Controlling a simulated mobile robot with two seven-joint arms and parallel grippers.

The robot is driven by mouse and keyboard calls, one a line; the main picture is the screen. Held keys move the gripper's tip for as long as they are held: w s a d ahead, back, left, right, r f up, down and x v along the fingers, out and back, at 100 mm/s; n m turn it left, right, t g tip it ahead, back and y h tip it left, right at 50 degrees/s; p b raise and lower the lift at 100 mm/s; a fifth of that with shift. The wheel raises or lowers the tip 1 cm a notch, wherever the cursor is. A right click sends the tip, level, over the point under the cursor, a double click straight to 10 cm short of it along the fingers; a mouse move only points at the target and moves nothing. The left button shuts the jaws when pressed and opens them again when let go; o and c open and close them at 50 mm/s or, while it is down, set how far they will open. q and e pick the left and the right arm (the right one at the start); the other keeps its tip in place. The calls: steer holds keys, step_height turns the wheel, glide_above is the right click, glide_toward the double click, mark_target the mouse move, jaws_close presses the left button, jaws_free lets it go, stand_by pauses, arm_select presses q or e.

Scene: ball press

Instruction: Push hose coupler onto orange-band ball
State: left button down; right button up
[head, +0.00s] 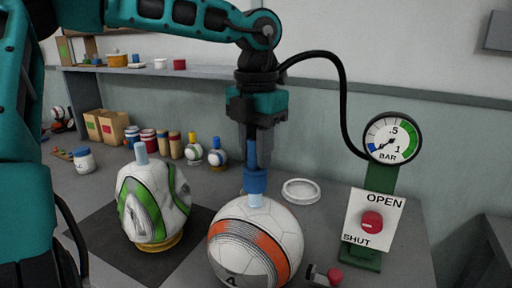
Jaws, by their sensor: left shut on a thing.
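The orange-band ball (255,247) is white with an orange band and stands at the front centre of the bench in the head view. A pale blue valve stem (255,201) rises from its top. My left gripper (255,135) is shut on the blue hose coupler (256,181) and holds it upright above the ball. The coupler's lower end meets or overlaps the stem in the picture; I cannot tell how far it is seated. The black hose (341,80) arcs right from near the gripper to the pressure gauge (392,138). My right gripper is not in view.
A dented green-band ball (152,205) stands left on a dark mat (107,238). Right are an OPEN/SHUT panel with a red knob (372,222) and a small red-knobbed part (334,276). A white ring (300,191), jars and boxes (108,126) lie behind.

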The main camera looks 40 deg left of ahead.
arm_select(q)
steer(key=shift+f+b, duration=0.9)
steer(key=shift+f, duration=0.2)
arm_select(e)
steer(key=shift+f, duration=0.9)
arm_select(q)
steer(key=c, duration=0.8)
jaws_free()
step_height(320, 180, up, 2)
step_height(320, 180, up, 10)
steer(key=shift+r+p, duration=0.1)
steer(key=shift+p, duration=0.85)
steer(key=shift+r, duration=0.35)
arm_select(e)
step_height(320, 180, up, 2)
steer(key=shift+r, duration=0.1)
